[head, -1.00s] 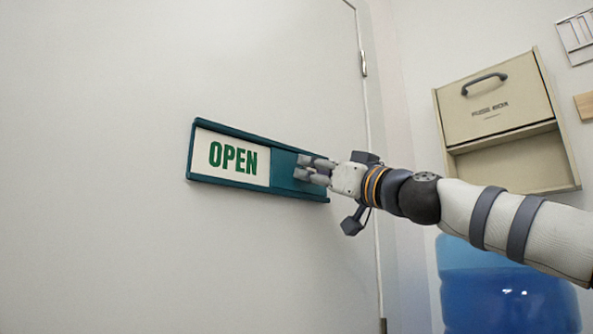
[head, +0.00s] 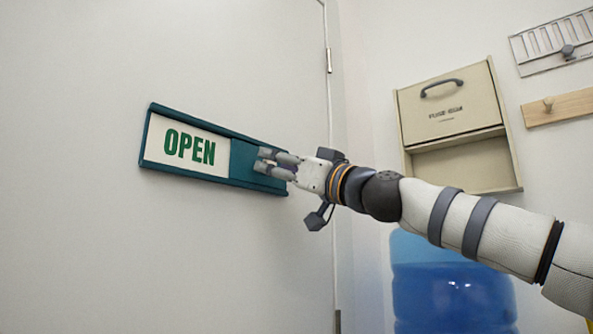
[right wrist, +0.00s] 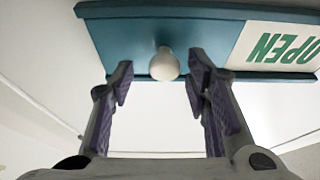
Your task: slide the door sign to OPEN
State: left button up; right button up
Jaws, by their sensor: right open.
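The door sign has a teal frame (head: 157,180) and hangs on the white door, tilted in the head view. Its left part shows a white panel with green OPEN letters (head: 190,147). A plain teal slider (head: 243,158) covers the right part. My right gripper (head: 264,161) is open in front of the slider's right part. In the right wrist view the sign appears upside down. A pale round knob (right wrist: 164,65) on the slider lies between the two spread fingers (right wrist: 158,78), with a gap on each side. The knob is hidden in the head view. My left gripper is not in view.
A beige fuse box (head: 450,110) with a handle is on the wall at the right. A blue water bottle (head: 450,290) stands below it. A wooden peg rail (head: 565,106) and a metal slotted plate (head: 550,42) are at the upper right. The door around the sign is bare.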

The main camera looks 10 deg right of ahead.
jog(key=v, duration=1.1)
